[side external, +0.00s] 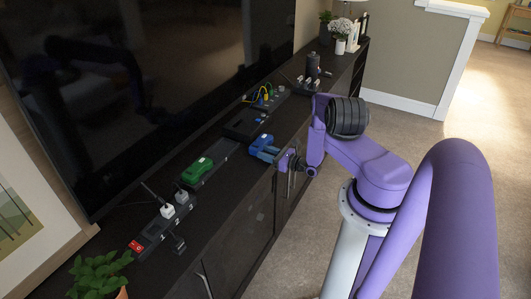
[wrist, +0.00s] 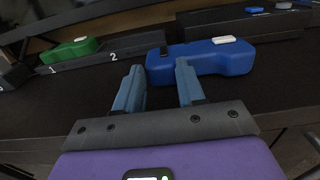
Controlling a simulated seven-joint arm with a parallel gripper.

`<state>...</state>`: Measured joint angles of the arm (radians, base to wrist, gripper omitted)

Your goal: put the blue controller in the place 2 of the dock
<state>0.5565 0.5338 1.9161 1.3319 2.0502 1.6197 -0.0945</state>
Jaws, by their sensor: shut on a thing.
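The blue controller (side external: 262,143) is at the front part of the dark cabinet top, and in the wrist view it (wrist: 212,58) has a white patch on top. My gripper (side external: 276,154) is shut on its near left end, with one finger on each side in the wrist view (wrist: 160,80). I cannot tell whether the controller touches the cabinet top. The dark dock (side external: 222,152) lies behind and to the left, marked 1 and 2 in the wrist view (wrist: 135,45). A green controller (side external: 197,170) sits in place 1. Place 2 looks empty.
A power strip (side external: 152,234) with plugs and a plant (side external: 98,276) stand at the near end. A black tray (side external: 243,124), cables (side external: 266,95) and a dark cylinder (side external: 313,64) stand farther along. A large TV (side external: 150,90) rises behind. The cabinet top before the dock is clear.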

